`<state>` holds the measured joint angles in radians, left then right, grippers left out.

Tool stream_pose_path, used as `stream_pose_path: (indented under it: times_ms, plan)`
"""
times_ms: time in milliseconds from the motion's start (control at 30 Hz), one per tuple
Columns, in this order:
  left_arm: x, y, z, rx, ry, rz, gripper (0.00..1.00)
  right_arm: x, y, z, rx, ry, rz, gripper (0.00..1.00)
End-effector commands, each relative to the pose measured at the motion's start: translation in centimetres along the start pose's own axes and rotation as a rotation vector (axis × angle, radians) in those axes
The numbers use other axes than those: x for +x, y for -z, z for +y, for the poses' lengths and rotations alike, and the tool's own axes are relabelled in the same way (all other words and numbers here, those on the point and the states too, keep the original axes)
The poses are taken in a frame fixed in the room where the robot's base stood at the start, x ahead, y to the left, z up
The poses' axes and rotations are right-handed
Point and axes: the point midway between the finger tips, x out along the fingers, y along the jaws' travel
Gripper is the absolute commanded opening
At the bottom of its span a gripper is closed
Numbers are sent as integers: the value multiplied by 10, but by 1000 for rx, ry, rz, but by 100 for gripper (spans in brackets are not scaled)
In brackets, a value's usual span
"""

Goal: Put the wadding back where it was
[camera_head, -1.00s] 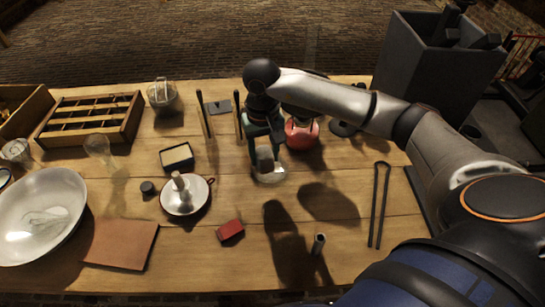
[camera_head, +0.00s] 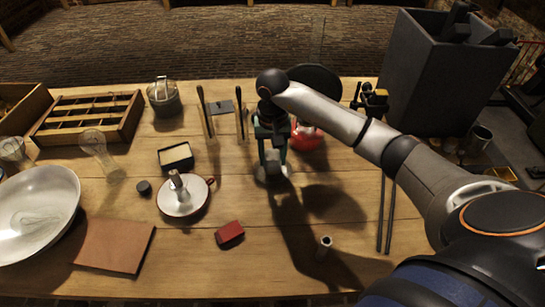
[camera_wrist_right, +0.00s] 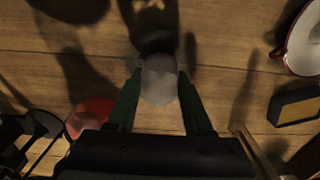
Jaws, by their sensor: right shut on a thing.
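My right gripper (camera_head: 272,165) hangs over the middle of the table, fingers pointing down. It is shut on a pale, rounded lump, which looks like the wadding (camera_wrist_right: 160,78), between the green fingertips in the right wrist view. In the head view the lump is small and partly covered by the fingers. A pale, glassy round shape shows at the fingertips there; I cannot tell whether it is part of the held thing or a jar below. My left gripper is out of view.
A red round object (camera_head: 307,138) stands just behind the gripper. A white candle dish (camera_head: 196,201), a small box (camera_head: 176,158) and a red block (camera_head: 229,234) lie to the left. A short upright tube (camera_head: 324,247) stands in front; long tongs (camera_head: 381,220) lie right.

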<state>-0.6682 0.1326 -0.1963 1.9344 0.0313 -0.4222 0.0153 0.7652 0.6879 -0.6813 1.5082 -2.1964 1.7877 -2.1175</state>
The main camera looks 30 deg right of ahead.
Motion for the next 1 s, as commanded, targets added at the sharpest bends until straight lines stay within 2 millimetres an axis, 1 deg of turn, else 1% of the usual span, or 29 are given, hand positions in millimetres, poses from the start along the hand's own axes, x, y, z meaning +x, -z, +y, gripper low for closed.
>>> stream_pose_path:
  times_ms: [67,267,367,400,667,900,1000]
  plan:
    - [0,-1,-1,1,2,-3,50,6,0,0,0,1,0,7]
    - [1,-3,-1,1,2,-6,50,6,0,0,0,1,2,7]
    - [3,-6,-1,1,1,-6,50,10,0,0,0,0,2,7]
    - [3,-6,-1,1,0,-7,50,10,0,0,0,0,2,52]
    - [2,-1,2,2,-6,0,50,9,0,0,0,1,2,81]
    - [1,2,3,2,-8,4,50,8,0,0,0,1,1,81]
    - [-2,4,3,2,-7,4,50,3,0,-1,0,2,1,81]
